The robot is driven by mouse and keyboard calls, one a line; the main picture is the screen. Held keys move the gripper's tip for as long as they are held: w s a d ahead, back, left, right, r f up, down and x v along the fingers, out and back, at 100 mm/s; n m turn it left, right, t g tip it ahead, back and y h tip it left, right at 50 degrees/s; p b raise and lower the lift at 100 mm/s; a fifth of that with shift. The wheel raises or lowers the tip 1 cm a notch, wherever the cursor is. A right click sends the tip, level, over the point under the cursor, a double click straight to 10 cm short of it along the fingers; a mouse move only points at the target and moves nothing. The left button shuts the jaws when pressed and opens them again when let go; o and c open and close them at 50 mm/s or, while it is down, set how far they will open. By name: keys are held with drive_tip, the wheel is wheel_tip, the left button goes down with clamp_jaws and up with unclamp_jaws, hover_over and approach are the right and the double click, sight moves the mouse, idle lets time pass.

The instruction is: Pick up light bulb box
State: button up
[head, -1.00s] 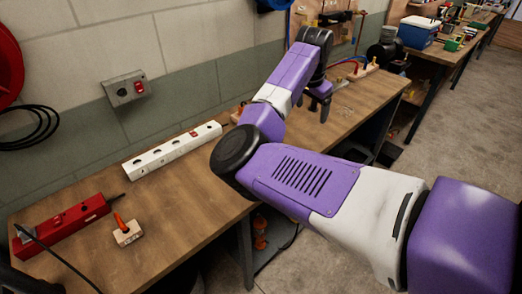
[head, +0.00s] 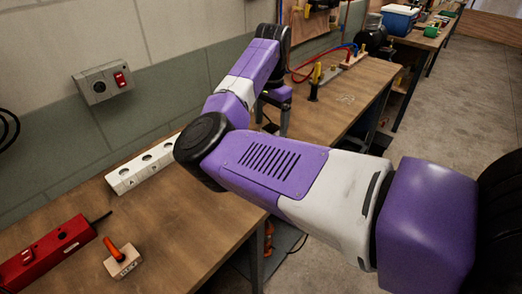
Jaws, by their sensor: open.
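I cannot make out a light bulb box in the head view. My gripper (head: 273,118) is at the far end of my purple and white arm, low over the wooden workbench (head: 180,232) near its middle. It is open, small in the picture and partly hidden by my arm. No held object shows in it. The bench surface behind my arm is hidden.
A white power strip (head: 140,170) lies along the wall. A red tool or box (head: 48,256) and a mallet-like block with an orange handle (head: 122,262) lie at the near left. A blue and white cooler (head: 400,20) stands far back. Concrete floor (head: 450,110) is clear at right.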

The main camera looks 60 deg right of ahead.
drive_tip(key=shift+w+f, duration=0.25)
drive_tip(key=shift+f, duration=0.3)
drive_tip(key=shift+s+f+p, duration=0.25)
drive_tip(key=shift+f, duration=1.55)
drive_tip(key=shift+s+f+p, duration=0.2)
drive_tip(key=shift+f+p, duration=0.05)
drive_tip(key=shift+f, duration=1.5)
drive_tip(key=c, duration=1.4)
drive_tip(key=shift+r, duration=0.1)
drive_tip(key=shift+c, duration=0.2)
